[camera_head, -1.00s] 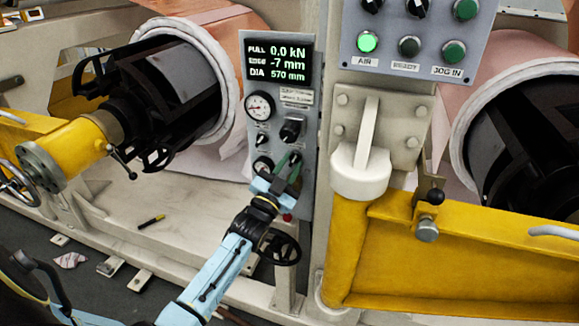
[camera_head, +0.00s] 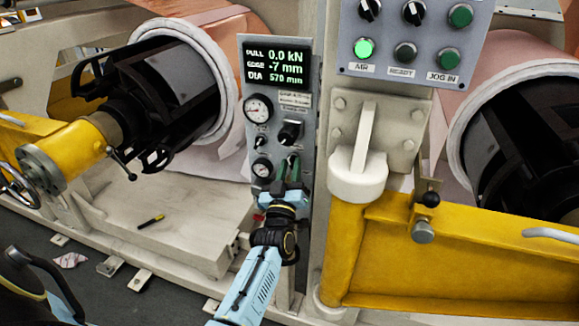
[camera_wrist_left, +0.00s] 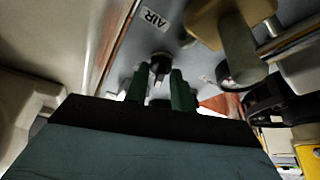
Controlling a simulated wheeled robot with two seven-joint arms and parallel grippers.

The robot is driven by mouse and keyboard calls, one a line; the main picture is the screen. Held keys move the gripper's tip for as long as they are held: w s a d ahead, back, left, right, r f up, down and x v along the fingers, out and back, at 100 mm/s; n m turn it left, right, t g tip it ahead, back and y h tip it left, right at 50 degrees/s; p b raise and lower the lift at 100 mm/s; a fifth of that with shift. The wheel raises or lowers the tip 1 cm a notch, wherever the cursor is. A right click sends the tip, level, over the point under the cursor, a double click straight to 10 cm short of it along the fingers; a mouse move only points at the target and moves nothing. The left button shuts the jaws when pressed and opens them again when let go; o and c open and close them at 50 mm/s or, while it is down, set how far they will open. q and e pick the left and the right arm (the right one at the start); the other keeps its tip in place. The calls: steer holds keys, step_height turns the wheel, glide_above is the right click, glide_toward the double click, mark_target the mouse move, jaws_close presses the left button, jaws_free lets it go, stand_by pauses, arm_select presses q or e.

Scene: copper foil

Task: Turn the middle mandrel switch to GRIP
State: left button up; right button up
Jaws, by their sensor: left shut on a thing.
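The grey control panel (camera_head: 305,100) with a lit display stands upright in the middle of the head view. A black selector knob (camera_head: 290,132) is on it beside the upper gauge. My left gripper (camera_head: 291,170) is just below this knob, against the panel's lower part, with green fingers pointing up. It is shut on a dark switch knob, which the fingers mostly hide in the head view. In the left wrist view a black knob (camera_wrist_left: 160,64) shows at the tips of the two green fingers (camera_wrist_left: 160,85). I cannot read its position or label.
Gauges (camera_head: 258,108) and a small toggle (camera_head: 258,141) sit left of the knob. A second panel (camera_head: 425,45) with lamps and selectors is at upper right. A white post with a yellow arm (camera_head: 430,265) stands close right of my gripper. A roll mandrel (camera_head: 170,90) is at left.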

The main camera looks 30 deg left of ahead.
arm_select(q)
steer(key=shift+n+g+y, duration=0.4)
steer(key=shift+n, duration=0.8)
steer(key=shift+n+p, duration=0.3)
steer(key=o, duration=0.6)
steer(key=shift+s, duration=0.1)
steer(key=v, duration=1.3)
steer(key=shift+s+d, duration=0.1)
steer(key=shift+d, duration=0.05)
